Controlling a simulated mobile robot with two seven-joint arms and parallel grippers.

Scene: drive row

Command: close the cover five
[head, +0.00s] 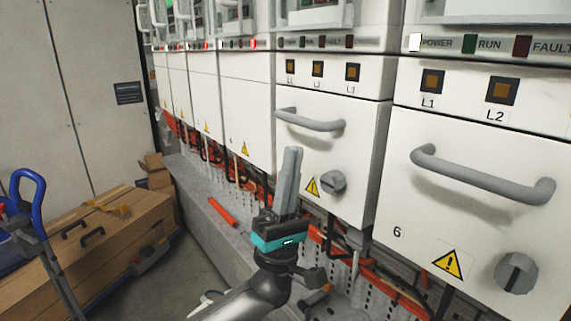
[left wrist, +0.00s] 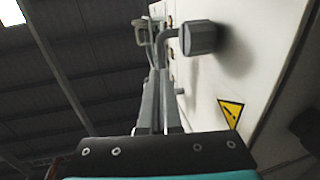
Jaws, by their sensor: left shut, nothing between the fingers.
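Cover five (head: 290,148) is the white panel between cover four (head: 247,120) and cover six (head: 440,200). It has a grey bar handle (head: 312,123), a dark grey knob (head: 333,181) and a yellow warning sign (head: 312,187). A side face shows along its right edge; I cannot tell how far it stands out. My left gripper (head: 293,152) is shut and empty, pointing up in front of the cover's lower left part. In the left wrist view its fingers (left wrist: 159,75) show beside the white panel, the knob (left wrist: 199,38) and the sign (left wrist: 231,112). My right gripper is not in view.
Cover six's handle (head: 480,178) and knob (head: 516,272) stick out at the right. Red and black cables (head: 390,282) run below the covers. A grey ledge (head: 195,205), brown boxes (head: 95,235) and a blue-handled cart (head: 28,190) lie to the left, with bare floor between.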

